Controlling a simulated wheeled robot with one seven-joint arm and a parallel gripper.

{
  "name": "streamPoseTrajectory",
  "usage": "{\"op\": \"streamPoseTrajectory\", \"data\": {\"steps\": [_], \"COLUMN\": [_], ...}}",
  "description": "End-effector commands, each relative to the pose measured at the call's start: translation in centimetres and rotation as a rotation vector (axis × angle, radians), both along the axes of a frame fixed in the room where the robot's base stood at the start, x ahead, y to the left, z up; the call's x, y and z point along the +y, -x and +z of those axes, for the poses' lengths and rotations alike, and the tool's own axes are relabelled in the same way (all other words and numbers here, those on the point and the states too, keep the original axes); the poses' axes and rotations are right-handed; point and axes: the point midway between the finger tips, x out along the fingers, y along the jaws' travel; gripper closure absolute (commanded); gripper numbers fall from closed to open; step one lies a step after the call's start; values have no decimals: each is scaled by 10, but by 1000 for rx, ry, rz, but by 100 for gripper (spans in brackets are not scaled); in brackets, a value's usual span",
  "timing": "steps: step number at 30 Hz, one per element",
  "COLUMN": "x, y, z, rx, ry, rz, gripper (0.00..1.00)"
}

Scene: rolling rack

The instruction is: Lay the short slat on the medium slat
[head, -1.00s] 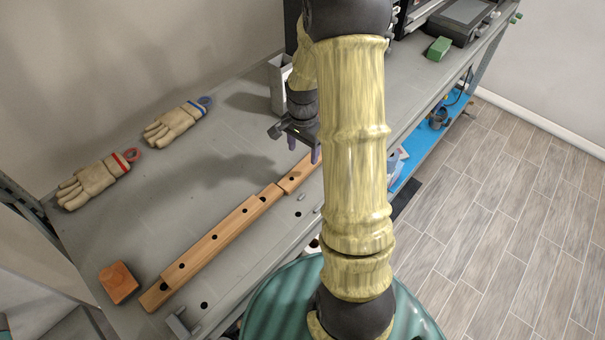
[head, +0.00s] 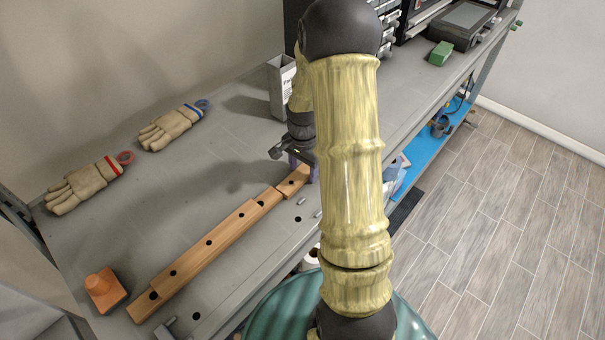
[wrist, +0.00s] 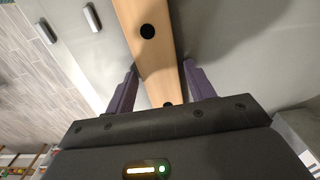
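My gripper (head: 302,166) is down at the short slat, partly hidden by my arm. In the wrist view, the purple fingers (wrist: 160,72) are apart, one on each side of the slat (wrist: 149,55). I cannot tell whether they touch it.
An orange block (head: 104,290) stands by the near end of the slats. Two work gloves (head: 88,186) lie along the wall. A grey box (head: 282,86) stands behind my gripper. Small metal pegs (head: 168,328) stand near the bench's front edge.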

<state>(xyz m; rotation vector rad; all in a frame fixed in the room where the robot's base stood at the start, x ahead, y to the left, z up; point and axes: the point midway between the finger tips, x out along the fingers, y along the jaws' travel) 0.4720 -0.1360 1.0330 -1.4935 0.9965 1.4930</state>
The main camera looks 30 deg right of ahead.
Motion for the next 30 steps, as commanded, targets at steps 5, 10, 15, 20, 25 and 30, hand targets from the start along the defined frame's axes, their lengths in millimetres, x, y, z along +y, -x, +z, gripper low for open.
{"op": "streamPoseTrajectory", "data": {"steps": [5,10,15,20,25,30], "x": [0,0,0,0,0,0], "y": [0,0,0,0,0,0], "z": [0,0,0,5,17,28], "rx": [0,0,0,0,0,0], "ry": [0,0,0,0,0,0], "rz": [0,0,0,0,0,1], "gripper": [82,84,84,84,84,84]}}
